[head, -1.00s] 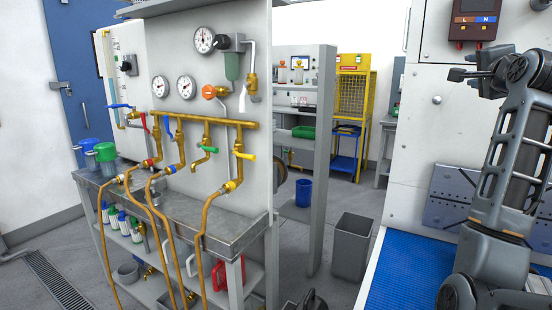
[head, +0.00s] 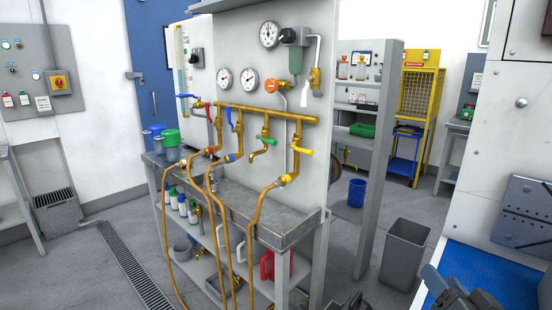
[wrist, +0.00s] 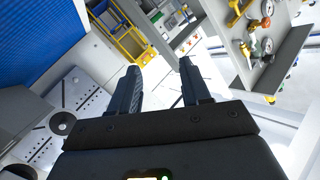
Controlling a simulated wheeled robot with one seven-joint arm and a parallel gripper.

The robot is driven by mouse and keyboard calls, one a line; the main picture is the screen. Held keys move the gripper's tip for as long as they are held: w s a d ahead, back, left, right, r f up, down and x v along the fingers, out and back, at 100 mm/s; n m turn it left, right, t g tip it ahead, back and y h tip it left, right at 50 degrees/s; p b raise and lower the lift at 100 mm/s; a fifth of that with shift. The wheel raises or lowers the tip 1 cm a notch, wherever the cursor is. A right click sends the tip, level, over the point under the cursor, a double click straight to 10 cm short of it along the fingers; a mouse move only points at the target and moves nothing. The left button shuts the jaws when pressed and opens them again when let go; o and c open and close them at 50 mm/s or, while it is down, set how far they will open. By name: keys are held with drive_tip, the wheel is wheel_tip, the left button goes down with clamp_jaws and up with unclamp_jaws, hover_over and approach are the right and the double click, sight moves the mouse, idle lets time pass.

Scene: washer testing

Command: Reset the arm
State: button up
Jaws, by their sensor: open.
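My gripper (wrist: 158,85) shows in the wrist view with its two dark fingers apart and nothing between them. It is open and in the air, touching nothing that I can see.
A grey bench (head: 262,232) with gauges, a brass pipe (head: 250,114) and hoses stands at the centre. A grey bin (head: 405,255) and a blue bin (head: 356,193) stand on the floor. A blue mat (head: 490,275) lies at the lower right.

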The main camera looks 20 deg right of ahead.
drive_tip(key=s+a+f+n+y, duration=0.2)
drive_tip(key=s+a+f+n, duration=0.1)
drive_tip(key=s+a, duration=0.3)
drive_tip(key=s+a+f+n+y, duration=0.1)
drive_tip(key=s+a+f+n, duration=0.2)
drive_tip(key=s+a, duration=0.35)
drive_tip(key=s+a+r+n+y, duration=0.1)
drive_tip(key=s+a+n+y, duration=0.1)
drive_tip(key=s+a, duration=0.2)
drive_tip(key=s+a+r+n+y, duration=0.2)
drive_tip(key=s+a, duration=0.2)
drive_tip(key=s, duration=0.7)
drive_tip(key=shift+n, duration=0.4)
drive_tip(key=shift+r, duration=0.1)
